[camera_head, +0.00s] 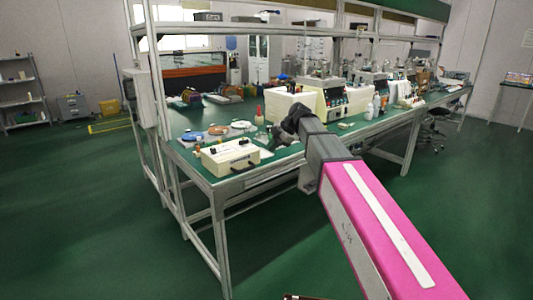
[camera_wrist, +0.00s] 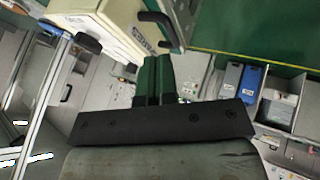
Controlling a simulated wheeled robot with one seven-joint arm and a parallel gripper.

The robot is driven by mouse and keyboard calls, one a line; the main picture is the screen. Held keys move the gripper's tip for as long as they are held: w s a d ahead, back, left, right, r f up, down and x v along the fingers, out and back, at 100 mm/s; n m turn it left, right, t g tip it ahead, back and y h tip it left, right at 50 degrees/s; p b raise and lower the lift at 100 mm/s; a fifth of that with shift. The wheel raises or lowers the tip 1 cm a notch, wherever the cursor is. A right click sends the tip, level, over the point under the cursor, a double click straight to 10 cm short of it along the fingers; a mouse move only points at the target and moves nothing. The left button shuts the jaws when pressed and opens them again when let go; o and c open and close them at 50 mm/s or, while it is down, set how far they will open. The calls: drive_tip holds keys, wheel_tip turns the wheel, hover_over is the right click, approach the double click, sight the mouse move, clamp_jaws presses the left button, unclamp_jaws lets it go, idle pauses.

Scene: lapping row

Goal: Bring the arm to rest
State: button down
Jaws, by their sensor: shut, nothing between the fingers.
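My arm reaches from the lower right of the head view up to the near edge of the green-topped workbench (camera_head: 283,162). Its pink link is in front and its dark end part is over the bench edge. The fingers cannot be made out in the head view. In the wrist view my gripper (camera_wrist: 158,65) shows two dark green-tinted fingers side by side, shut, with nothing between them. A pale box with a black handle (camera_wrist: 122,28) is just beyond and left of the fingers. It cannot be told how far apart they are.
On the bench are a cream instrument box (camera_head: 230,157), a blue disc (camera_head: 192,136), an orange disc (camera_head: 218,130) and a pale machine with a dark panel (camera_head: 322,98). A metal upright (camera_head: 150,110) stands at the bench's left. The green floor (camera_head: 80,220) at left is clear.

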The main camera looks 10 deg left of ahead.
drive_tip(key=s+d+f+m+h, duration=0.2)
drive_tip(key=s+d+f+m, duration=0.1)
drive_tip(key=d+f+m, duration=0.55)
drive_tip(key=s+d+f+m+h, duration=0.25)
drive_tip(key=d+f+m, duration=0.35)
drive_tip(key=d+f, duration=0.5)
drive_tip(key=s+d+f+m+h, duration=0.3)
drive_tip(key=s+d+f+m, duration=0.9)
drive_tip(key=d, duration=0.3)
drive_tip(key=shift+s+d+f, duration=0.15)
drive_tip(key=shift+s+d, duration=0.1)
drive_tip(key=shift+s, duration=0.3)
